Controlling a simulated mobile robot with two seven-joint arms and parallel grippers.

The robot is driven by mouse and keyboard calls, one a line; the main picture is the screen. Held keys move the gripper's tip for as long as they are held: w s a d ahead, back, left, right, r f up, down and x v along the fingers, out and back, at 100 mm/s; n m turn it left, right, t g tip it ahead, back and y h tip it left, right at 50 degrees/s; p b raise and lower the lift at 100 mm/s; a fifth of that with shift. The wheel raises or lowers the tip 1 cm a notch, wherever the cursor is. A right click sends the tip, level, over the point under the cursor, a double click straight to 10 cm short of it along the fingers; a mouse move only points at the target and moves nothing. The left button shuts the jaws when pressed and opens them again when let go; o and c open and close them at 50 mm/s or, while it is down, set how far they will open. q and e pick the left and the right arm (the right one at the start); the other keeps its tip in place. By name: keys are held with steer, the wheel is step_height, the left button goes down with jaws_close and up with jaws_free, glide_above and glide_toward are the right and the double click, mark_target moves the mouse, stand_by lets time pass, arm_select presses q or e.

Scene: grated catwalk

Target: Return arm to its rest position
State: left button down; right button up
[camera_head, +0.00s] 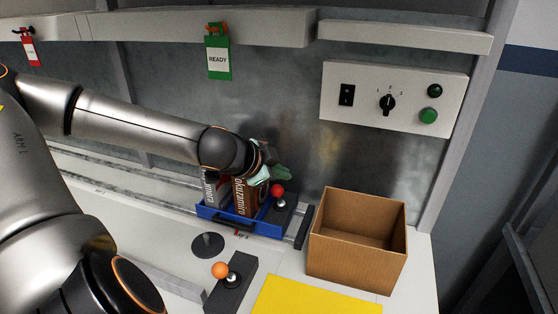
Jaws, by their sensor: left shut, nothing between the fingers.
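My left arm comes in from the left and reaches across the back of the work surface. My left gripper (271,172) is above and just behind a blue tray, its mint-coloured fingers shut and holding nothing. The blue tray (262,228) holds a brown box (241,193) with white lettering and a paler grey box (212,192), both upright. The wrist partly hides the tops of the boxes. My right gripper is not in view.
A lever with a red knob (277,190) stands close to the gripper. An orange-knobbed lever (220,270) is in front. An open cardboard box (341,258) stands right, behind a yellow mat (315,297). A switch panel (392,100) and green READY tag (218,58) are on the wall.

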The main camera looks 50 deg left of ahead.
arm_select(q)
steer(key=shift+s+r, duration=0.25)
steer(key=shift+s, duration=0.25)
